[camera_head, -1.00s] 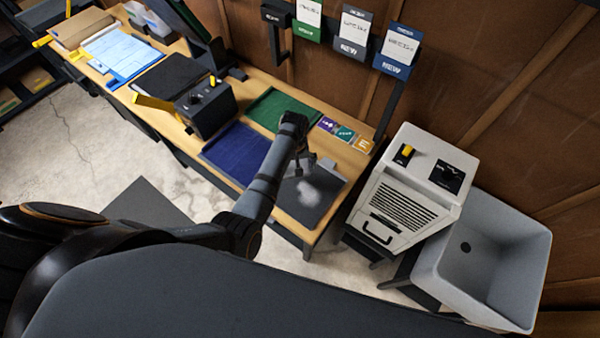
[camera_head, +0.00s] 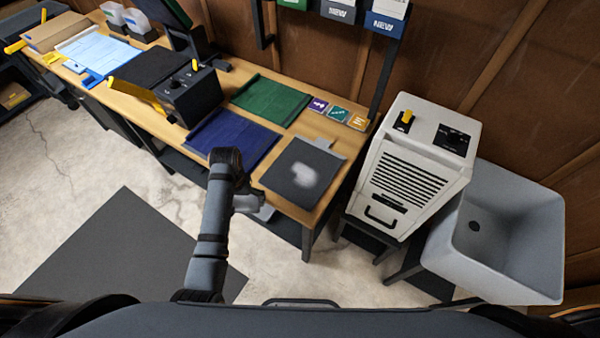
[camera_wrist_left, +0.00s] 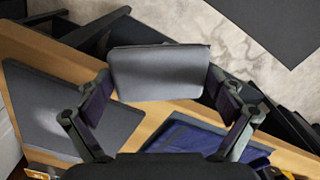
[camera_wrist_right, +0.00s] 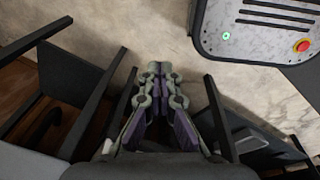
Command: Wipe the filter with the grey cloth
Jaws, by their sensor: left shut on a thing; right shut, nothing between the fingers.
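A flat dark grey panel with a pale dusty patch, which looks like the filter (camera_head: 296,192), lies on the right end of the bench. Its dark surface also shows at the left of the left wrist view (camera_wrist_left: 55,105). My left gripper (camera_head: 246,200) is shut on the grey cloth (camera_wrist_left: 160,75), a folded pad that spans between its fingers. The gripper and cloth are at the bench's front edge, left of and apart from the filter. In the head view the arm partly hides the cloth (camera_head: 262,213). My right gripper (camera_wrist_right: 160,75) is shut and empty, away from the bench.
A blue mat (camera_head: 236,136) and a green mat (camera_head: 272,101) lie beside the filter. A black control box (camera_head: 188,95) stands further left. A white vented machine (camera_head: 415,165) and a grey sink (camera_head: 515,230) stand to the right.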

